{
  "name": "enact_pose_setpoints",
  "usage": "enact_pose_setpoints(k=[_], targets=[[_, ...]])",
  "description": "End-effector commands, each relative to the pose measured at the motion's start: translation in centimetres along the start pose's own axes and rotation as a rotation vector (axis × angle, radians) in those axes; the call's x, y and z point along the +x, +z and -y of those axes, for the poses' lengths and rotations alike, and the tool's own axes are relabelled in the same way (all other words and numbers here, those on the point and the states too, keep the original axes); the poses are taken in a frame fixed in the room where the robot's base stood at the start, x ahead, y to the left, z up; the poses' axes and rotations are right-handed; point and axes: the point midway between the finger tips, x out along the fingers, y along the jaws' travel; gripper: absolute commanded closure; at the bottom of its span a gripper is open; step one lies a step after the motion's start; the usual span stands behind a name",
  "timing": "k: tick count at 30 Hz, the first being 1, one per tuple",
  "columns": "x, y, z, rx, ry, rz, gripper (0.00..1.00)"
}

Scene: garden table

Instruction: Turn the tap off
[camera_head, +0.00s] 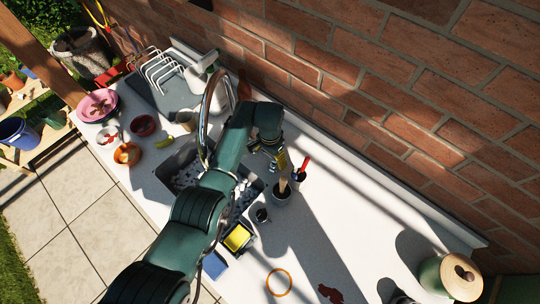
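The tap (205,115) has a tall curved spout, part copper-coloured and part chrome, rising at the back of the sink (168,164). My arm crosses in front of the sink and hides part of it and the tap's lower part. The tap's handle cannot be made out, nor whether water runs. My gripper (277,160) is to the right of the spout, above the worktop near the brick wall. It is small and partly covered by the arm, so its fingers cannot be told open or shut. No object is clearly seen in it.
A dark pot with a brush (281,194) and a red-handled tool (302,168) stand close below my gripper. A mug (261,215) and a yellow sponge (238,238) are nearer. A dish rack (166,75) and bowls stand left. The brick wall (360,70) bounds the back.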

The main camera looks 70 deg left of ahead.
Motion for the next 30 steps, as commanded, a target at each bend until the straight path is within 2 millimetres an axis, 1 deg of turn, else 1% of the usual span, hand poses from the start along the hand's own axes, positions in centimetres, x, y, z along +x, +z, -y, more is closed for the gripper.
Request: enact_pose_setpoints(k=[7,10,14,18,22,24,27,30], targets=[[-0.1,0.0,0.0,-0.002,0.0,0.0,0.0],[-0.8,0.0,0.0,-0.003,0.0,0.0,0.0],[-3.4,-0.1,0.0,-0.003,-0.001,-0.004,0.0],[-7.1,-0.1,0.0,-0.002,-0.002,-0.005,0.0],[-9.9,0.0,0.0,-0.002,-0.001,-0.002,0.0],[-10.9,0.0,0.0,-0.001,0.0,0.0,0.0],[-11.8,0.0,0.0,-0.001,0.0,0.0,0.0],[-12.1,0.0,0.0,-0.001,0.001,0.001,0.0]])
